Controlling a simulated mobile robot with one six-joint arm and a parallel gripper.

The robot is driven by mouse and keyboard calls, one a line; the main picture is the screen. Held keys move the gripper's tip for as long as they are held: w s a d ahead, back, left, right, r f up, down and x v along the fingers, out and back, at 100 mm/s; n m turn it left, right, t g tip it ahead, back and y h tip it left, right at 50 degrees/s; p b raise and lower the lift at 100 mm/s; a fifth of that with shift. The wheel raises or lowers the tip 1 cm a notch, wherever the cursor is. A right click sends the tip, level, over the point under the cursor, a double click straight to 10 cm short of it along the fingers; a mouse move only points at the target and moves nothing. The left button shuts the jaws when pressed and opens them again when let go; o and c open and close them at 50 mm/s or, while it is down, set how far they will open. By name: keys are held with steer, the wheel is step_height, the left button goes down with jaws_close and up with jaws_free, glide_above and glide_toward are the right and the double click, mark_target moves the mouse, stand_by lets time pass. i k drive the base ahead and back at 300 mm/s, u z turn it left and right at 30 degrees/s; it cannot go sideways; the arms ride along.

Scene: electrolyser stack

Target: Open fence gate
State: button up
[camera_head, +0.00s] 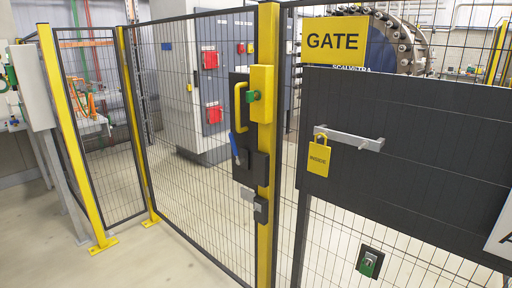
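A yellow sign reading GATE (337,41) sits at the top of the right-hand mesh panel. Below it is a dark panel (420,125) with a grey horizontal bar handle (350,138). A yellow padlock-shaped tag (319,158) hangs at the handle's left end. A yellow post (266,215) stands left of this panel. A lock unit on the post has a yellow pull handle (240,106), a green part (252,96) and a blue lever (239,150). The gate's dark left frame edge (301,225) is close to the post; I cannot tell whether it is latched. My gripper is not in view.
Mesh fencing (190,180) runs left from the post to another yellow post (75,150). A grey box (32,87) stands at far left. A grey cabinet (183,85) and large round stack (378,42) are behind the fence. The floor (100,268) at front left is clear.

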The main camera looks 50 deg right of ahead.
mark_target(245, 130)
steer(key=z, duration=0.8)
steer(key=k, duration=0.95)
steer(key=u, duration=0.05)
steer(key=i, duration=0.9)
